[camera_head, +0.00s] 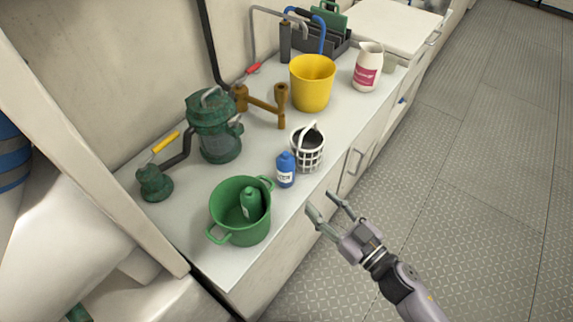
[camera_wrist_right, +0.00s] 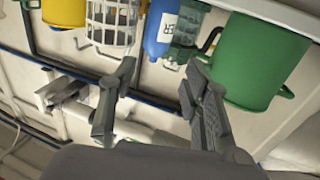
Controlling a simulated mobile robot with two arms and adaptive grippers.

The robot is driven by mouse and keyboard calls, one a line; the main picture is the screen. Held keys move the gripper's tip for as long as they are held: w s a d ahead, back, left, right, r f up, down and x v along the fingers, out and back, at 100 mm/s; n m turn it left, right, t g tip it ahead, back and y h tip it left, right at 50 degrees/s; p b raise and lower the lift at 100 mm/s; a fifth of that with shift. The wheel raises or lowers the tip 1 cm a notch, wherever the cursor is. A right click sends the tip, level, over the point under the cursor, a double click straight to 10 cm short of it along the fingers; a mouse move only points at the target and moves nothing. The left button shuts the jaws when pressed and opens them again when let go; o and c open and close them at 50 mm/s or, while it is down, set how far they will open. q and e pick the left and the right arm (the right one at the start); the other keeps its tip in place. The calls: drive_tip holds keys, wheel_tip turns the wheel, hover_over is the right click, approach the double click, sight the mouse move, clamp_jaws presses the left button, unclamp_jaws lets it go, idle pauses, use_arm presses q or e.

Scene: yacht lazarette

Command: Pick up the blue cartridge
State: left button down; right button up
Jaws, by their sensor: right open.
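The blue cartridge (camera_head: 286,172), bottle-shaped with a white label, stands upright near the front edge of the counter. It also shows at the top middle of the right wrist view (camera_wrist_right: 158,34). My right gripper (camera_head: 321,203) is open and empty, off the front edge of the counter, to the lower right of the cartridge. In the right wrist view the two fingers (camera_wrist_right: 158,78) are spread, with the cartridge beyond the gap and apart from them. My left gripper is not in view.
A white basket (camera_head: 308,158) with dark contents stands close behind the cartridge. A green pot (camera_head: 230,218) holding a green bottle (camera_head: 251,205) stands to its left. A green strainer (camera_head: 216,140), bronze fitting (camera_head: 262,103) and yellow bucket (camera_head: 312,88) stand farther back. Floor (camera_head: 470,190) at right is clear.

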sight(291, 171)
drive_tip(key=x, duration=0.8)
drive_tip(key=shift+w+a, duration=0.1)
drive_tip(key=shift+w, duration=0.15)
drive_tip(key=shift+w+a, duration=0.3)
drive_tip(key=shift+w, duration=0.1)
drive_tip(key=x, duration=0.5)
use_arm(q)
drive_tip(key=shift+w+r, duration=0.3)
use_arm(e)
drive_tip(key=shift+d, duration=0.1)
drive_tip(key=shift+c, duration=0.3)
drive_tip(key=c, duration=0.7)
drive_tip(key=shift+c, duration=0.3)
